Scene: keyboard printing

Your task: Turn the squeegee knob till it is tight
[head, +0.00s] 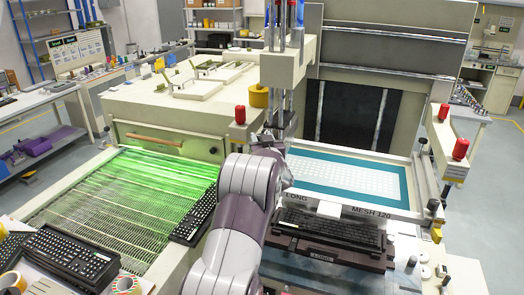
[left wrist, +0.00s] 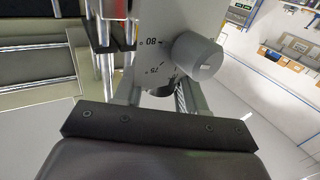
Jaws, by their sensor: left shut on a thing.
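My left gripper (head: 272,140) reaches up to the squeegee head (head: 288,68) of the printing machine; its arm hides much of the contact. In the left wrist view the left gripper (left wrist: 157,93) has one finger on each side of a dark round part, the squeegee knob (left wrist: 158,91), and is shut on it. The knob sits under a grey plate with scale marks (left wrist: 155,55) reading 80 and 75. A larger grey cylinder (left wrist: 197,55) sticks out of the plate to the right. How tight the knob is cannot be seen. My right gripper is not in view.
Below the head lies the teal-framed screen (head: 395,185), with a dark keyboard (head: 330,228) in front of it. A green-lit conveyor (head: 120,195) is on the left with another keyboard (head: 195,217) at its edge. Red buttons (head: 460,149) stand on the frame.

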